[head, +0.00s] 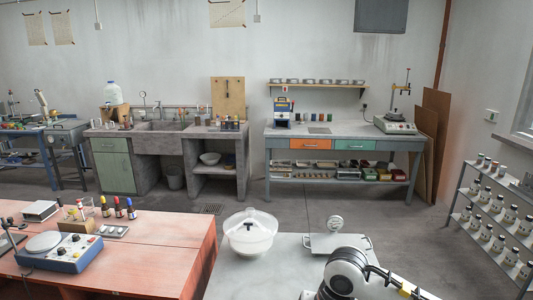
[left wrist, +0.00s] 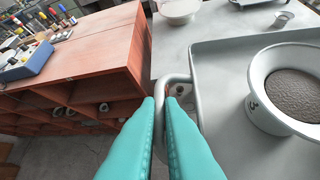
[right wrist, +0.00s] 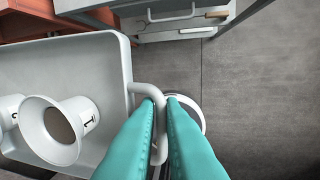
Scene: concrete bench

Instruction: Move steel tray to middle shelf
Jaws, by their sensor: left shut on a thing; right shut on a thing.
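The steel tray (left wrist: 215,90) is a shallow grey tray with raised walls and a loop handle at each end. It also shows in the right wrist view (right wrist: 95,65). My left gripper (left wrist: 165,98) is shut on one handle, and my right gripper (right wrist: 163,98) is shut on the opposite handle. White flared cups with dark contents stand in the tray; one (left wrist: 262,92) shows in the left wrist view, and one marked 1 (right wrist: 88,117) in the right wrist view with another beside it. The head view shows neither gripper nor the held tray. I cannot tell which shelf is the middle one.
An orange bench (head: 130,262) with open compartments beneath stands left. A rack of jars (head: 462,200) stands right. Floor (right wrist: 260,90) is clear beyond my right gripper.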

